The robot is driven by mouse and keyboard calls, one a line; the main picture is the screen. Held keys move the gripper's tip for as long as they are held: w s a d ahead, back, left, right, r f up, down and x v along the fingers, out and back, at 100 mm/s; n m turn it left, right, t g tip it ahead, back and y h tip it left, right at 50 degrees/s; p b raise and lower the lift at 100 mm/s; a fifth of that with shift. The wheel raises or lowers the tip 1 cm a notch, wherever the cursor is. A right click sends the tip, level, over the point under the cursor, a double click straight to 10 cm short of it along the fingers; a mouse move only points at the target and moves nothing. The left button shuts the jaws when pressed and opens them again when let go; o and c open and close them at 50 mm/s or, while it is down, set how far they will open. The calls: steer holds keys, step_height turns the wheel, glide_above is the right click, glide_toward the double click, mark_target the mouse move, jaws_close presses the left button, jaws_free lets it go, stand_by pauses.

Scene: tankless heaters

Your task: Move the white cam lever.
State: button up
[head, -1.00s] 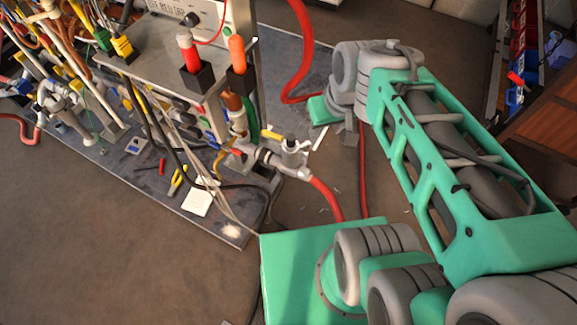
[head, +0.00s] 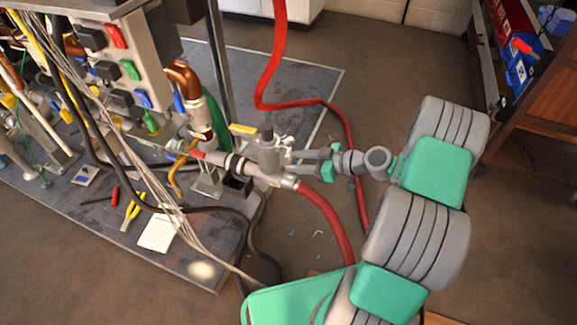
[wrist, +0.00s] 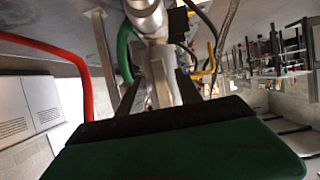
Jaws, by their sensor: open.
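The white cam lever (head: 287,142) is a small pale piece at the right side of the grey metal coupling (head: 268,157), where the red hose joins. My gripper (head: 298,162) is open and reaches in from the right, its fingers level and close to the coupling, just below and beside the lever. I cannot tell whether they touch it. In the wrist view the dark fingers of my gripper (wrist: 158,85) stand on either side of a grey metal body of the coupling (wrist: 161,70). The lever cannot be clearly made out in the wrist view.
A yellow-handled valve (head: 243,129) and a copper pipe (head: 184,75) stand just left of the coupling. A red hose (head: 330,215) curves below my gripper. Black cables, pliers (head: 131,212) and a paper (head: 157,233) lie on the grey base plate (head: 185,262).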

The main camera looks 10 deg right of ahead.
mark_target(290, 161)
steer(key=x, duration=0.3)
steer(key=shift+w+a+f+b, duration=0.15)
steer(key=shift+a+b, duration=0.1)
steer(key=shift+b, duration=0.05)
steer(key=shift+c, duration=0.2)
jaws_close()
stand_by(1.0)
